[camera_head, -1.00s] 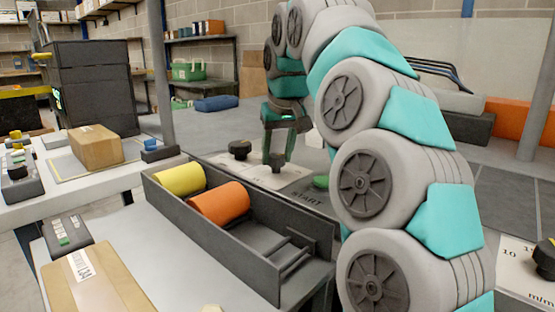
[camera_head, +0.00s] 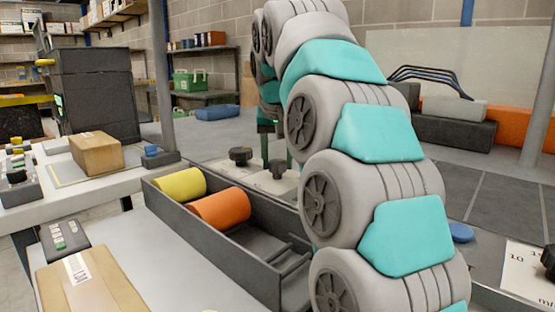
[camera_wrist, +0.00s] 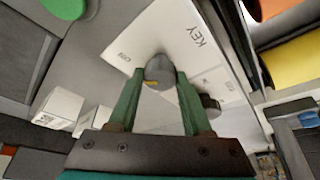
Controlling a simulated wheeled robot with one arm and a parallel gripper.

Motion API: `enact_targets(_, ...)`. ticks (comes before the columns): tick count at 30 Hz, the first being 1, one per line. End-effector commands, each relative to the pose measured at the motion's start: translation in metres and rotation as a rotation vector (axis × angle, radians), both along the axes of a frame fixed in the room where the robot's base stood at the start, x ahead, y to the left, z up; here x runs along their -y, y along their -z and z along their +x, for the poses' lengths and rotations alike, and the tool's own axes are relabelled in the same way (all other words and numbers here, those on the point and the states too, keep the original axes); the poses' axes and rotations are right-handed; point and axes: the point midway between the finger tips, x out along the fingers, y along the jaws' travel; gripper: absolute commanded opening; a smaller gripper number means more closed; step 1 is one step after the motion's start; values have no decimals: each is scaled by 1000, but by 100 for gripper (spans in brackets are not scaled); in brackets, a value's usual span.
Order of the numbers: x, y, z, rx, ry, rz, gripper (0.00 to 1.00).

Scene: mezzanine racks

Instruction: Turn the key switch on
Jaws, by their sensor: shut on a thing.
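The key switch panel (camera_wrist: 185,25) is a pale plate marked KEY and ON in the wrist view. Its round grey knob (camera_wrist: 159,70) stands between my fingertips. My gripper (camera_wrist: 157,80) is shut on this knob, with one green finger on each side. A second, dark knob (camera_wrist: 211,103) sits close beside the right finger in that view. In the head view the held knob (camera_head: 278,168) and the dark knob (camera_head: 240,155) show behind the tray. I cannot tell the exact angle of the key switch.
A dark tray (camera_head: 175,205) with a yellow roll (camera_head: 180,184) and an orange roll (camera_head: 220,207) stands in front of the panel. A green button (camera_wrist: 62,8) shows at the wrist view's top left. A cardboard box (camera_head: 97,153) lies on the left table.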

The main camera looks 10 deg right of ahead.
Motion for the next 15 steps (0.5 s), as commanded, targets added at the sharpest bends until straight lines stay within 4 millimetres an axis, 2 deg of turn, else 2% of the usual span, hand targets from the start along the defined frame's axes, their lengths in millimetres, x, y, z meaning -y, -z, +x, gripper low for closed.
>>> enact_targets(1,0,0,0,1,0,0,50)
enact_targets(9,0,0,0,1,0,0,79)
enact_targets(15,0,0,0,1,-1,-1,79)
